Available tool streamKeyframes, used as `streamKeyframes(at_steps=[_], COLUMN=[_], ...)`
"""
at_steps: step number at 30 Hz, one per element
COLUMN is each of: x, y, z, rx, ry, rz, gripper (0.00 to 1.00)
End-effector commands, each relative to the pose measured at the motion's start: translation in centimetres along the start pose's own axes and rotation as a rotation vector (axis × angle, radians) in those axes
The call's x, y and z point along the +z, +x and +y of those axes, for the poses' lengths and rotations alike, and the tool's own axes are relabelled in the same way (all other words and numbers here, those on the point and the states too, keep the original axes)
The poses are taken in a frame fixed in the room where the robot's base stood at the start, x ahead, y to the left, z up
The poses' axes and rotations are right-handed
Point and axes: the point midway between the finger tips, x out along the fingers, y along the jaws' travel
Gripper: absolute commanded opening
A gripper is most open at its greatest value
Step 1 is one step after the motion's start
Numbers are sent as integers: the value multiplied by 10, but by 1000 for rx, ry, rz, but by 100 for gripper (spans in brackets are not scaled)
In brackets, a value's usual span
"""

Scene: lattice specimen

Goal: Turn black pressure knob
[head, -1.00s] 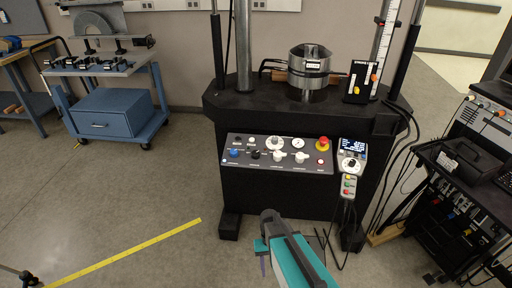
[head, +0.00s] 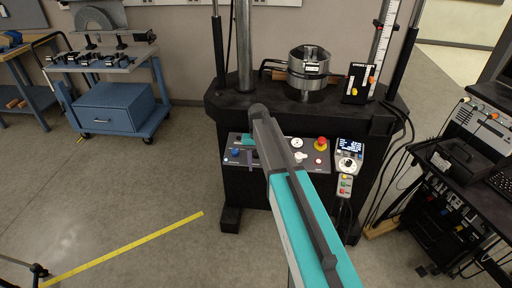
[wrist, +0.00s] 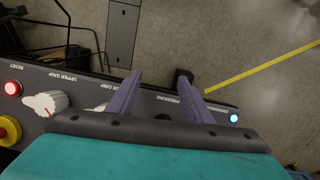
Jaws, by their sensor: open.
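The control panel (head: 314,158) is on the front of the black machine. My gripper (head: 252,160) is at its left half, and my arm covers the panel's middle in the head view. In the wrist view my gripper (wrist: 160,80) is open, its two purple fingers apart. The upside-down PRESSURE label (wrist: 180,98) shows between them. A small dark shape (wrist: 162,117), probably the black pressure knob, shows at the palm edge between the fingers, mostly hidden. I cannot tell whether the fingers touch it. The black knob is not visible in the head view.
A blue knob (head: 236,152) lies left of my gripper. A white upper-grip knob (wrist: 46,103), a lit red reset button (wrist: 13,88) and a red-yellow emergency stop (head: 321,144) are on the panel. A pendant (head: 348,163) hangs at its right.

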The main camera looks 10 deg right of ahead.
Motion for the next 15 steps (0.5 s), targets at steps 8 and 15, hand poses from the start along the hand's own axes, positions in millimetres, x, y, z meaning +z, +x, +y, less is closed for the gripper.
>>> streamKeyframes(at_steps=[8,15], x=[-47,-59], y=[-119,-162], z=[-10,-12], rx=[-16,-22], ry=[39,56], rz=[63,84], gripper=[46,46])
